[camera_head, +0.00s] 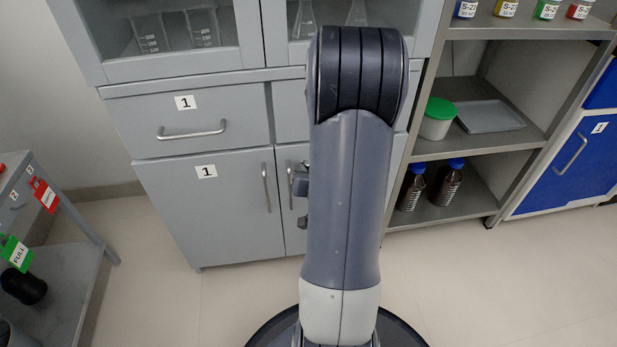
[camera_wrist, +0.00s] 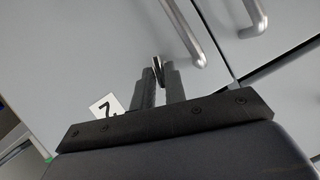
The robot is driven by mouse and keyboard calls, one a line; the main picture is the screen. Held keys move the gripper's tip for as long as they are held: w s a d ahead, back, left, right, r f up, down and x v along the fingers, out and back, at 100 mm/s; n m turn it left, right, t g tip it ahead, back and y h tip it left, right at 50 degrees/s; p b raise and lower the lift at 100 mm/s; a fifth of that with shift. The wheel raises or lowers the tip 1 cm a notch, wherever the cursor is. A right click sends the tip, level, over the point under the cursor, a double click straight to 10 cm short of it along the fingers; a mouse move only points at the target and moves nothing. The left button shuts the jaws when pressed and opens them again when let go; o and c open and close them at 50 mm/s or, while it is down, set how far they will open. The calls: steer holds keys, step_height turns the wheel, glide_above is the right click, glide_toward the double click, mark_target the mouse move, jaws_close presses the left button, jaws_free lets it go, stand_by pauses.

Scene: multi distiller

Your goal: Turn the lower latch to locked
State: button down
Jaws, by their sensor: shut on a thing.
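In the head view part of my gripper (camera_head: 300,182) shows at the lower doors, left of my arm. My arm hides the latch area there.
A second bar handle (camera_wrist: 253,22) is close on the right in the wrist view. A label "2" (camera_wrist: 106,106) sits left of the fingers. In the head view, the door marked 1 has a handle (camera_head: 266,187). An open shelf (camera_head: 470,145) stands right, a trolley (camera_head: 70,270) left.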

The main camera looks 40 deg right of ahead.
steer(key=shift+n+g+h+b, duration=0.3)
steer(key=shift+n+b, duration=0.3)
steer(key=shift+b, duration=0.05)
steer(key=c, duration=1.5)
jaws_free()
steer(key=shift+a, duration=0.1)
steer(key=p+v, duration=0.2)
steer(key=v, duration=0.8)
steer(key=shift+s+a+r+p, duration=0.15)
steer(key=shift+s+r+p, duration=0.1)
steer(key=shift+p, duration=0.1)
